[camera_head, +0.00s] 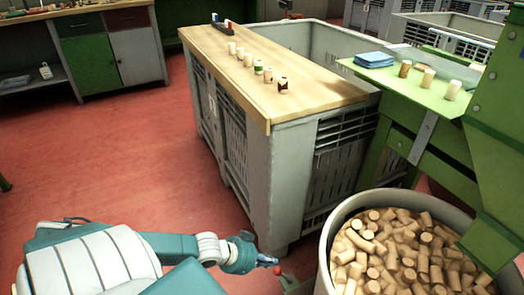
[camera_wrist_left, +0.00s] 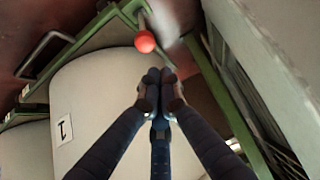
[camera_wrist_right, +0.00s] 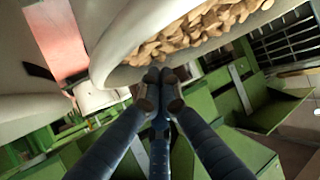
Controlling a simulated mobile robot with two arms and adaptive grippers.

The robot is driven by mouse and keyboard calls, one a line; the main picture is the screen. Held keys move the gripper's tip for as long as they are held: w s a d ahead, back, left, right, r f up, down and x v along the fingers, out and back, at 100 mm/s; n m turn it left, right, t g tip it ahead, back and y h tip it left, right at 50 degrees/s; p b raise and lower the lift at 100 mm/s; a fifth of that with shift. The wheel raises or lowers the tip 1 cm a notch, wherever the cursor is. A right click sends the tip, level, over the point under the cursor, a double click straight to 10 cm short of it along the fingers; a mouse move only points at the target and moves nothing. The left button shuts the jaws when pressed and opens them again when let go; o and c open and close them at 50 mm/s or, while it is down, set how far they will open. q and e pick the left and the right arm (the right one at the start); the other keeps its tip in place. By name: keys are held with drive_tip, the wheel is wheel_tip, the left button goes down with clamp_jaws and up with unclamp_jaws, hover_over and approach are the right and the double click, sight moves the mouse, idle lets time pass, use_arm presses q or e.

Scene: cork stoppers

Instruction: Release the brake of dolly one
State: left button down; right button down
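The brake lever's red ball knob (camera_wrist_left: 145,42) shows in the left wrist view, just beyond my left fingertips, with a small visible gap. It also shows in the head view (camera_head: 277,270) at the tip of my left gripper (camera_head: 268,261). The left gripper's fingers (camera_wrist_left: 158,76) are together and empty. Dolly one's green frame (camera_wrist_left: 88,45) runs by the pale drum marked 1 (camera_wrist_left: 95,100). In the head view the drum (camera_head: 326,262) is full of corks. My right gripper (camera_wrist_right: 158,76) is shut and empty below a drum rim; the head view does not show it.
A grey crate with a wooden top (camera_head: 268,170) stands close beyond the left gripper. Several corks stand on this top. A green machine (camera_head: 470,130) overhangs the drum at the right. The red floor (camera_head: 100,160) at the left is clear.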

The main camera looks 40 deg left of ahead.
use_arm(q)
drive_tip(key=shift+v, duration=2.4)
drive_tip(key=shift+w+r, duration=0.1)
drive_tip(key=shift+r, duration=0.05)
